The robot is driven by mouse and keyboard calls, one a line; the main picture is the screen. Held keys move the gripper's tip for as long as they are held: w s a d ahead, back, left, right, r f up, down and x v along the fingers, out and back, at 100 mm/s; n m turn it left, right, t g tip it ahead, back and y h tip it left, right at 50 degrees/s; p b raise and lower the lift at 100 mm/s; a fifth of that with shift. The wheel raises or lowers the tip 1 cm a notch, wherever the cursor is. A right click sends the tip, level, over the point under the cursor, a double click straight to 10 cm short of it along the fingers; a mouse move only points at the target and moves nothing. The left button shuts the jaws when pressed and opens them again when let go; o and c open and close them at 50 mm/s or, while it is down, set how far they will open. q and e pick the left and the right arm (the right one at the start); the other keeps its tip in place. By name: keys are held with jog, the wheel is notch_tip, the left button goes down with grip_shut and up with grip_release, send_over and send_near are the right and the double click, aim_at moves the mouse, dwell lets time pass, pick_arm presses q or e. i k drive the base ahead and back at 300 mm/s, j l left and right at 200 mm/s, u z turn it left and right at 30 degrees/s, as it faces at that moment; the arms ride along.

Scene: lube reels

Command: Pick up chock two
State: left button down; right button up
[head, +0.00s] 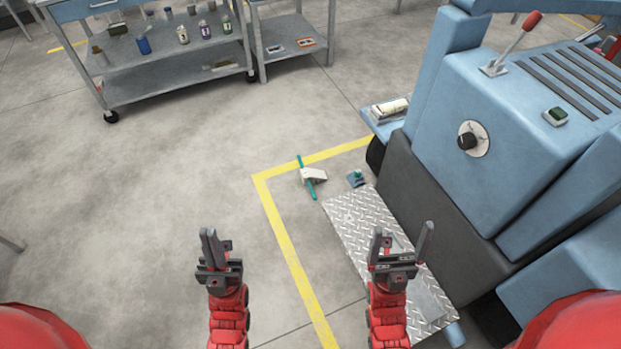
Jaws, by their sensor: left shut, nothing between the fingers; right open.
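A pale wedge (316,175) with a teal bar (306,178) beside or across it lies on the floor near the yellow line's corner. A small blue-grey block (356,179) with a greenish top sits just right of it, by the diamond-plate step. Either could be a chock; I see no number, so I cannot tell which is chock two. My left gripper (208,233) is shut and empty, in front and to the left of them. My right gripper (402,232) is open and empty, showing over the step. Both grippers are apart from the two pieces.
A blue machine (510,130) fills the right side, with a diamond-plate step (350,213) low at its edge. A yellow floor line (283,240) bounds that area. A grey cart (160,85) with bottles stands at the back left. The floor at left is clear.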

aim_at(309, 177)
jog(key=z, duration=0.3)
jog(key=i+j+z, duration=0.1)
jog(key=j+z, duration=0.45)
jog(key=z, duration=0.15)
jog(key=i+j+z, duration=0.1)
jog(key=j+z, duration=0.4)
jog(key=j, duration=0.55)
jog(key=k+j+z, duration=0.1)
jog(key=j, duration=0.65)
jog(key=j+z, duration=0.15)
jog(key=j, duration=0.55)
jog(key=j+z, duration=0.15)
jog(key=j, duration=0.45)
jog(key=j+z, duration=0.15)
jog(key=j, duration=0.4)
jog(key=k+j+z, duration=0.2)
jog(key=j, duration=0.35)
jog(key=j+u, duration=0.1)
jog(key=u, duration=0.2)
jog(key=j, duration=0.2)
jog(key=k+j+z, duration=0.3)
jog(key=k+j, duration=0.2)
jog(key=j, duration=0.2)
jog(key=z, duration=1.05)
